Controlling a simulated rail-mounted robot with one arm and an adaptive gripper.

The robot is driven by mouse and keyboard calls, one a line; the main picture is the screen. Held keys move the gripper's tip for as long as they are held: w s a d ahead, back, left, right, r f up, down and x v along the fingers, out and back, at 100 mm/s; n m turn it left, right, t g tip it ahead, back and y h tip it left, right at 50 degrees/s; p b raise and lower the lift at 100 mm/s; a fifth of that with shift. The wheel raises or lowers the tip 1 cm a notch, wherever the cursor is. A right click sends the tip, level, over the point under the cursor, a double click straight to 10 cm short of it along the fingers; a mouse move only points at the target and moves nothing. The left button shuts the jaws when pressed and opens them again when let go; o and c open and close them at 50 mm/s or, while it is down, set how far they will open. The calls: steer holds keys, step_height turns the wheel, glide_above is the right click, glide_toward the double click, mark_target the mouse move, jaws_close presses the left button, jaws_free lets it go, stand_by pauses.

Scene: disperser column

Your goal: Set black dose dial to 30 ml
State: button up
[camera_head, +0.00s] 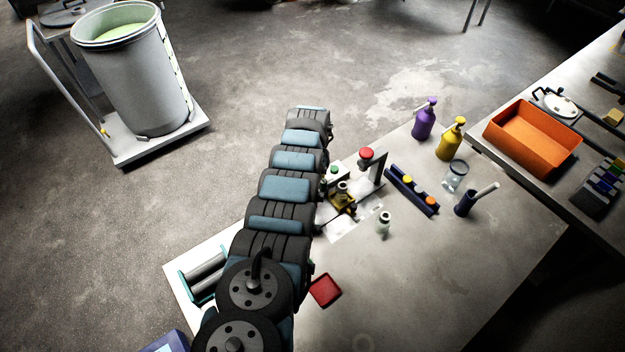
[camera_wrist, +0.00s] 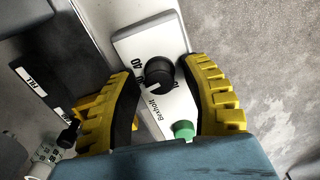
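The black dose dial (camera_wrist: 159,73) sits on a white panel (camera_wrist: 148,40) in the wrist view. A light mark shows on its lower-left edge, and "40" is printed to its left; other numbers are partly hidden. My gripper (camera_wrist: 161,70) has its two yellow fingers spread, one on each side of the dial. Small gaps seem to show between the pads and the dial; contact is not clear. A green button (camera_wrist: 183,130) is on the panel below, near the right finger. In the head view, my gripper (camera_head: 342,200) is at the disperser, and the dial cannot be made out.
A dark box labelled "FILL" (camera_wrist: 45,80) is left of the panel. In the head view, a red-topped post (camera_head: 366,154), a dark blue rack (camera_head: 411,190) and a small pale bottle (camera_head: 384,222) stand close to my gripper. The bench front right is clear.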

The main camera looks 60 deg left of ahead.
steer(key=shift+a+r, duration=0.1)
steer(key=shift+r, duration=0.15)
steer(key=shift+w+r, duration=0.1)
steer(key=shift+r, duration=0.2)
step_height(320, 180, up, 11)
stand_by(1.0)
stand_by(0.4)
